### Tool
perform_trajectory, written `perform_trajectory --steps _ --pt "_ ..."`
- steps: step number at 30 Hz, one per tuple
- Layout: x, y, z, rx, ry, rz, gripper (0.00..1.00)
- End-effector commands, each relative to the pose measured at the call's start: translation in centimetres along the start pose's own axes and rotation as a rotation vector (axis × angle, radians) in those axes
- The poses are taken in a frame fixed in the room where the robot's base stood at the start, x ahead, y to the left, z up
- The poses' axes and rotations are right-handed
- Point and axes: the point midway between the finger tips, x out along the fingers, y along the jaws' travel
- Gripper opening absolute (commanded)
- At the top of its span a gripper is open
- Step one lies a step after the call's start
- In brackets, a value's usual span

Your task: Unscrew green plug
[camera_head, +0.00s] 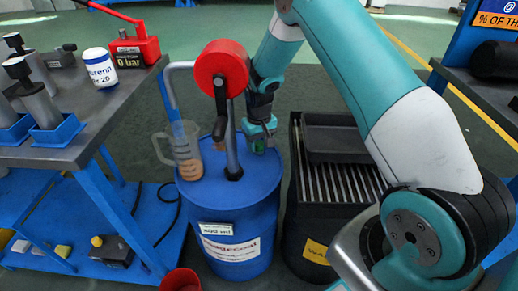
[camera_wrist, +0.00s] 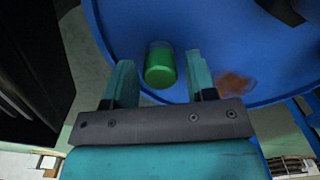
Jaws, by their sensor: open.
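The green plug (camera_wrist: 160,68) stands up from the top of the blue drum (camera_wrist: 118,14). In the wrist view it lies between my gripper's two teal fingers (camera_wrist: 160,80), with a visible gap on each side. My gripper is open. In the head view the gripper (camera_head: 260,142) points down at the right part of the drum lid (camera_head: 262,178), and a little of the green plug (camera_head: 259,147) shows between the fingers. Whether the fingertips reach below the plug's top, I cannot tell.
A red hand-crank pump (camera_head: 222,70) rises from the drum, left of my gripper. A clear jug (camera_head: 184,150) with brownish liquid stands on the lid's left. A black grated stand with a dark tray (camera_head: 338,136) is on the right. A workbench (camera_head: 95,112) is at left.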

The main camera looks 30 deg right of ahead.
Motion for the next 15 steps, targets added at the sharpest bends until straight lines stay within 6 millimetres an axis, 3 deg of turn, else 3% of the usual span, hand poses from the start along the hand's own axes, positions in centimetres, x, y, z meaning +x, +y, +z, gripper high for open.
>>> perform_trajectory --steps 5,11,15 --pt "-0.05 0.0 -0.01 0.0 0.0 0.0 0.51" --pt "-0.06 0.0 0.0 0.0 0.0 0.0 0.07" --pt "-0.09 0.01 0.0 0.0 0.0 0.0 0.07"
